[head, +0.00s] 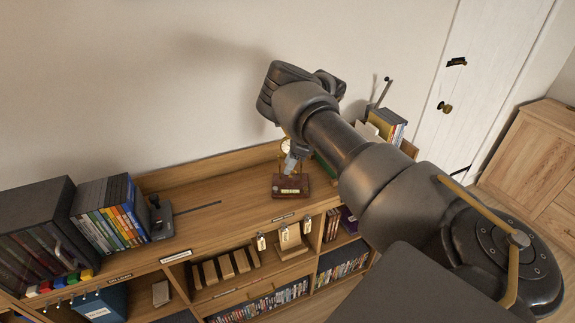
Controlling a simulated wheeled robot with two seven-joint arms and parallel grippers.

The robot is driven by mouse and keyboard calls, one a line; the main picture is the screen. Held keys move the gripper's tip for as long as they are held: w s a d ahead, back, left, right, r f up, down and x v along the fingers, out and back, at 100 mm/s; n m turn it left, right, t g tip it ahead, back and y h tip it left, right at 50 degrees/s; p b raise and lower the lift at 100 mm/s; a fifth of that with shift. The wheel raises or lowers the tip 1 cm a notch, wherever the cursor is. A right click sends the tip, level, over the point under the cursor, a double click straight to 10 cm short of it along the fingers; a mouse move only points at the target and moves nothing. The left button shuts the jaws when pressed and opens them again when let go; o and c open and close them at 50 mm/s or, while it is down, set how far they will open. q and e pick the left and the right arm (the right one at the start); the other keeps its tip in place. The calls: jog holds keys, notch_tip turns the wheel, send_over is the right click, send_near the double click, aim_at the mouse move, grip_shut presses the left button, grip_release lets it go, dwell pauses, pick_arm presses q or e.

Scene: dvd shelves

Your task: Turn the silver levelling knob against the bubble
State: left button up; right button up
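A small instrument with a dark red-brown base (291,188) stands on the wooden shelf top, with a pale strip on its front and brass parts above. A round pale dial (285,145) shows behind it. My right arm comes in from the lower right, and its gripper (292,163) points down at the instrument, just above the base. The fingers cover part of the instrument. I cannot make out the silver knob or the bubble, nor whether the fingers touch anything. The finger gap is too small to read. My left gripper is out of view.
Colourful upright cases (112,218) and a dark bookend (161,219) stand at left. Books (385,124) stand at right behind my arm. The shelf top (225,212) between is mostly clear. A low back rail (210,173) runs along the wall.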

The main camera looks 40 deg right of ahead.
aim_at(275, 188)
jog(key=a+f+g+b, duration=0.1)
jog(key=b, duration=0.1)
jog(key=w+a+f+g+b, duration=0.1)
jog(key=a+f+b, duration=0.1)
jog(key=w+a+f+n+g+h+b, duration=0.1)
jog(key=f+b, duration=0.1)
jog(key=shift+w+a+g, duration=0.2)
jog(key=shift+g, duration=0.1)
jog(key=w+a+r+m+g+h+b, duration=0.1)
jog(key=w+a+r+g+h+b, duration=0.2)
jog(key=w+r+h+b, duration=0.3)
jog(key=shift+y, duration=0.3)
jog(key=p+x, duration=0.1)
jog(key=x, duration=1.1)
jog(key=shift+s+a, duration=0.1)
jog(key=shift+s, duration=0.1)
grip_shut()
